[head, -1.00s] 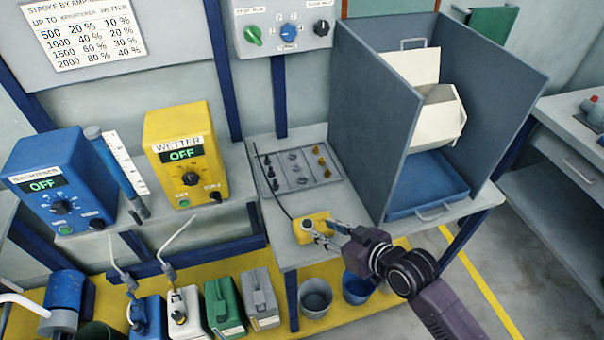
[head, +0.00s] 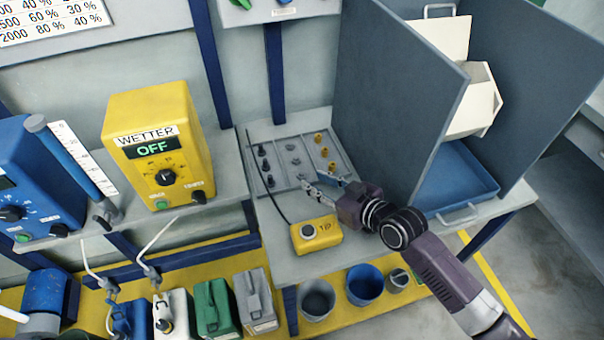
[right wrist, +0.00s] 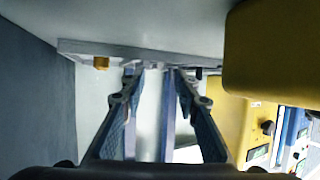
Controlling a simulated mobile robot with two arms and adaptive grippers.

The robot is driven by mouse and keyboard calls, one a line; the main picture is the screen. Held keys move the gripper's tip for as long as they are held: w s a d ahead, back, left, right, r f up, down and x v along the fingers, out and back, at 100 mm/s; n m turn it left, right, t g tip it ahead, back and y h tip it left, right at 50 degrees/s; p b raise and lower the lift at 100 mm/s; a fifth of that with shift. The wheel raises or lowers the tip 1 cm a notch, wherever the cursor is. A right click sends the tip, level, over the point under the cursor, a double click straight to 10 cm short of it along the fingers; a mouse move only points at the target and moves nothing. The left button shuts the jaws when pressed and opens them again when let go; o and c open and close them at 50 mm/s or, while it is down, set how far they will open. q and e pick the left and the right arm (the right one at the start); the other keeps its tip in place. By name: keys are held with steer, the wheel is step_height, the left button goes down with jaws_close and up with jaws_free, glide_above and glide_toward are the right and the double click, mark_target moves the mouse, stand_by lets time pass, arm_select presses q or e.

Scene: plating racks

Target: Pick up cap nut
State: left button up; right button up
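A flat grey tray (head: 273,184) on the bench holds small parts in columns: dark ones (head: 266,165) at left, grey ones (head: 292,147) in the middle and brass ones (head: 323,152) at right. I cannot tell for sure which is the cap nut. My right gripper (head: 312,184) is at the tray's front right, its fingers apart and nothing seen between them. In the right wrist view the open gripper (right wrist: 155,76) points at the tray's edge (right wrist: 80,48), with a brass part (right wrist: 101,63) left of the fingers. My fingers hide some of the tray. My left gripper is out of view.
A yellow button box (head: 316,236) with a cable sits just in front of the tray and fills the right wrist view's upper right (right wrist: 275,55). A tall grey partition (head: 395,95) rises right of the tray. The yellow WETTER unit (head: 160,140) stands left.

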mark_target(301, 171)
steer(key=shift+x, duration=2.75)
steer(key=shift+w+r, duration=0.1)
steer(key=shift+r, duration=0.05)
jaws_close()
steer(key=shift+r+p, duration=0.15)
steer(key=shift+p, duration=0.25)
